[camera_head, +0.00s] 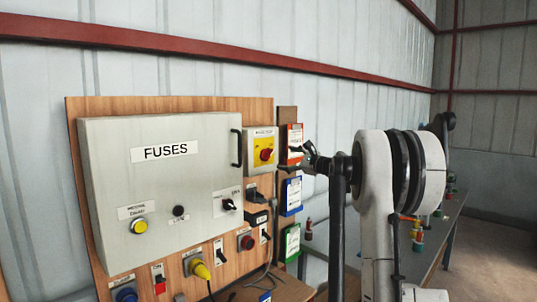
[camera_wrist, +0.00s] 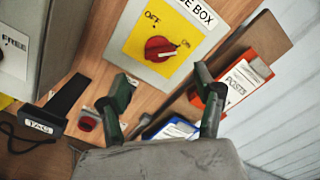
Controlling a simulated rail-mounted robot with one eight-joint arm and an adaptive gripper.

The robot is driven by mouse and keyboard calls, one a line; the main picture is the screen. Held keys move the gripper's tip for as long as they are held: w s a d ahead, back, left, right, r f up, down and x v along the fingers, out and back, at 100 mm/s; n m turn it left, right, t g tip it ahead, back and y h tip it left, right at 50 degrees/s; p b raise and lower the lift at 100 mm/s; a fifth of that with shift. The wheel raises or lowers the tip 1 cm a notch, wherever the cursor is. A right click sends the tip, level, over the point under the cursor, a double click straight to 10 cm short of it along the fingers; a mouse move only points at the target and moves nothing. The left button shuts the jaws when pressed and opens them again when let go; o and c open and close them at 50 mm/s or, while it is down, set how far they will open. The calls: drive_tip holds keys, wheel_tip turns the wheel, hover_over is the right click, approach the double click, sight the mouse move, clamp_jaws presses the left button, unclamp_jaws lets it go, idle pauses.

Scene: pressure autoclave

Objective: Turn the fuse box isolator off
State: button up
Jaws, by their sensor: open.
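The fuse box isolator is a red rotary knob (camera_wrist: 158,50) on a yellow plate (camera_wrist: 148,30) in a pale housing, rotated in the wrist view. Its white mark points to the right, towards the lettering there; "OFF" is printed at the upper left. In the head view the isolator (camera_head: 265,155) sits to the right of the large grey FUSES cabinet. My gripper (camera_wrist: 162,82) is open and empty, its two dark fingers spread on either side below the knob in the wrist view, apart from it. In the head view my gripper (camera_head: 306,158) is just right of the isolator.
The grey FUSES cabinet (camera_head: 160,200) has a black handle. Orange (camera_wrist: 243,80) and blue (camera_wrist: 172,130) document holders hang beside the isolator, close to my fingers. A black device with a label (camera_wrist: 62,105) is at the lower left. A bench (camera_head: 440,235) stands at right.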

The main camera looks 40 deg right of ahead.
sight(270, 155)
drive_tip(key=w, duration=0.3)
drive_tip(key=w+p, duration=0.1)
drive_tip(key=w, duration=0.3)
drive_tip(key=w+a+p, duration=0.1)
drive_tip(key=w, duration=0.2)
drive_tip(key=shift+w, duration=0.35)
drive_tip(key=c, duration=1.1)
drive_tip(key=shift+c, duration=0.2)
